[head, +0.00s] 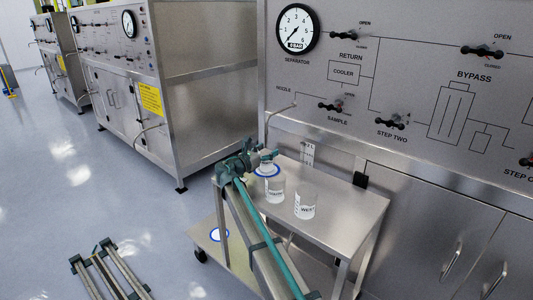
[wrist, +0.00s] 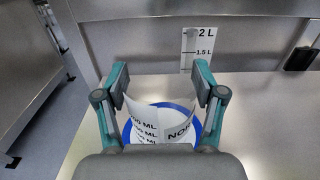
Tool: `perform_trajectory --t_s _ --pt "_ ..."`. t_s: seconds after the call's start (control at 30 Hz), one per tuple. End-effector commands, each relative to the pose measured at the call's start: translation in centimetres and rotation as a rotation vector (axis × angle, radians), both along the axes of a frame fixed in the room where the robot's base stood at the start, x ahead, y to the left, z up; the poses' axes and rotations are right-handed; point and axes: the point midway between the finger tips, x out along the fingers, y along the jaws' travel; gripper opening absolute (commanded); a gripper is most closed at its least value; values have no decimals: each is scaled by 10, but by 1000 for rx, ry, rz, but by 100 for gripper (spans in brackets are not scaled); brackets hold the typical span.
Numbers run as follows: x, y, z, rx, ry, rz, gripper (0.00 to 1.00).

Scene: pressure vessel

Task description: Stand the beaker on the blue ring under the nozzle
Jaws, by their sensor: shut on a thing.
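My gripper (head: 262,157) is over the back left of the steel cart top, shut on a clear beaker (head: 266,164) with a white label. In the wrist view, the fingers (wrist: 162,88) flank the beaker (wrist: 160,122), whose label shows "NOR" and ML marks. The beaker looks upright. The blue ring (head: 257,173) shows around its base, and also in the wrist view (wrist: 197,130). I cannot tell whether the base touches the cart top. The thin bent nozzle pipe (head: 281,109) comes from the panel above the ring.
Two more labelled beakers, one (head: 275,191) close in front and one (head: 305,206) to the right, stand on the cart top (head: 345,205). A volume scale (wrist: 190,48) stands behind. The cart's right side is clear.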

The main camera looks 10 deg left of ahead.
Motion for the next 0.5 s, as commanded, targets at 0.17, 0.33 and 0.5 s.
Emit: perform_trajectory --t_s 0.17,0.33,0.5 --pt "0 0 -5 -1 0 0 28" --pt "0 0 -6 -1 0 0 28" --pt "0 0 -8 -1 -1 0 81"
